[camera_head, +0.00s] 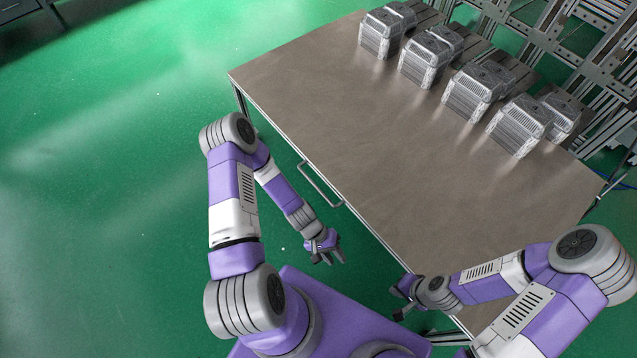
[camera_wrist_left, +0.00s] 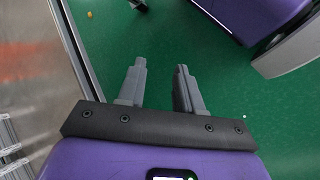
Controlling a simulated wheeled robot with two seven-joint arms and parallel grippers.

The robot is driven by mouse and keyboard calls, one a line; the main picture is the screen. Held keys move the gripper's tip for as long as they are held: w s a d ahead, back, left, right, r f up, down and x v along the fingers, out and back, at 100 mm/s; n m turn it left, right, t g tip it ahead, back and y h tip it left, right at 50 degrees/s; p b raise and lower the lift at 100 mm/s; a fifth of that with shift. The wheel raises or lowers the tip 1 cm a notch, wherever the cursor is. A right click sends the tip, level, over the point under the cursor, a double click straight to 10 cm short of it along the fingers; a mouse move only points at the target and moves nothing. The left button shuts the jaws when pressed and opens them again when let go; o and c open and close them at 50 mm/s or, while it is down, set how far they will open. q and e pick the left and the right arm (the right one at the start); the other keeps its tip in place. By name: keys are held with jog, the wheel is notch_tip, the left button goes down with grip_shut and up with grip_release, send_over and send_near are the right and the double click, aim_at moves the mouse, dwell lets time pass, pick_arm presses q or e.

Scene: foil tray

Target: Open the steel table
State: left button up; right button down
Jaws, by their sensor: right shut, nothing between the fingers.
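The steel table (camera_head: 330,115) has a bare brownish-grey top and stands in front of me. A metal bar handle (camera_head: 322,184) sticks out from its near side, below the top's edge. Whether that side's drawer or panel is open cannot be made out. My left gripper (camera_head: 331,259) is open and empty, beside the table's near side, lower in the picture than the handle and apart from it. Its spread fingers also show in the left wrist view (camera_wrist_left: 160,68). My right gripper (camera_head: 398,303) is shut and empty near the table's near edge, further right.
Several ribbed grey metal housings (camera_head: 428,55) stand in a row along the table's far side. Metal racking (camera_head: 590,60) is behind them. The green floor (camera_head: 120,150) left of the table is clear. In the left wrist view, a metal frame and panel (camera_wrist_left: 30,70) fill the left side.

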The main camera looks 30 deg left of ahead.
pick_arm(q)
jog(key=w+a+f+n+t+h+b, duration=0.1)
jog(key=w+a+f+n+t+h, duration=0.1)
jog(key=w+f+n+t+h, duration=0.3)
jog(key=n+t+y+b, duration=0.2)
jog(key=n+t+y, duration=0.3)
jog(key=t, duration=0.5)
send_near(313, 183)
jog(key=w+d+f+m+y, duration=0.1)
jog(key=w+d, duration=0.1)
jog(key=shift+y, duration=0.3)
jog(key=b+x, duration=0.2)
jog(key=x, duration=0.5)
jog(key=shift+w+b, duration=0.25)
jog(key=shift+b, duration=0.1)
grip_shut()
